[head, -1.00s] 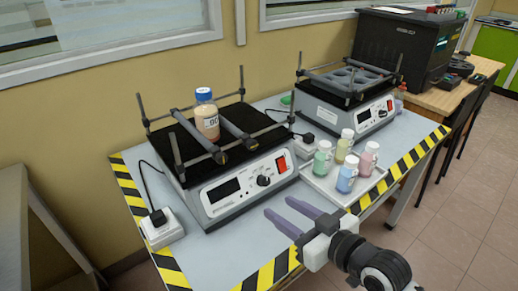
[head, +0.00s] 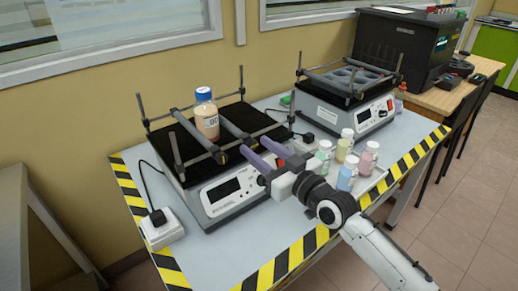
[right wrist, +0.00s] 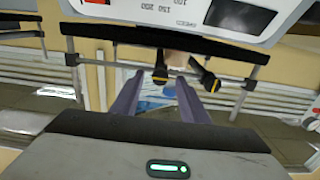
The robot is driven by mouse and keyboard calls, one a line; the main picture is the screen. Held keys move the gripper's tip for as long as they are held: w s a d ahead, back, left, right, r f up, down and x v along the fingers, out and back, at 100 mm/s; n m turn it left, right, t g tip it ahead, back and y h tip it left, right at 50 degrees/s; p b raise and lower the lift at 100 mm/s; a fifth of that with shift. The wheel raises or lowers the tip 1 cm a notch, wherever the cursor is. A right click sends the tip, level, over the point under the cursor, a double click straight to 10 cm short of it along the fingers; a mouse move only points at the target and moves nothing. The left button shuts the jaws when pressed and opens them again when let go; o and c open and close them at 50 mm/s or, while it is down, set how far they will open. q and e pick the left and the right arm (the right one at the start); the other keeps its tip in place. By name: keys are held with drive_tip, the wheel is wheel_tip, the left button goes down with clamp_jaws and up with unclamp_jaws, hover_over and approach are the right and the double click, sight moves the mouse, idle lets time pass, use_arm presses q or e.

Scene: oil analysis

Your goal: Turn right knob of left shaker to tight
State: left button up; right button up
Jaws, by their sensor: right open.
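The left shaker (head: 212,213) stands on the table, with two clamp bars across its black top. An orange bottle with a blue cap (head: 206,122) stands between the bars. My open right gripper (head: 247,141) is at the front end of the right bar, its purple fingers pointing at the right knob. In the right wrist view, which looks upside down, this black knob with a yellow ring (right wrist: 160,73) shows between the fingertips (right wrist: 160,77); I cannot tell whether they touch it. The left knob (head: 220,157) is beyond one finger, also in the wrist view (right wrist: 210,82). My left gripper is not in view.
Several coloured vials (head: 371,158) stand on a white tray right of the shaker, close to my right arm. A second shaker (head: 372,112) is behind them. A white power box (head: 162,230) is at the left.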

drive_tip(key=shift+w+a, duration=0.15)
drive_tip(key=shift+w, duration=0.05)
drive_tip(key=shift+c, duration=0.2)
clamp_jaws()
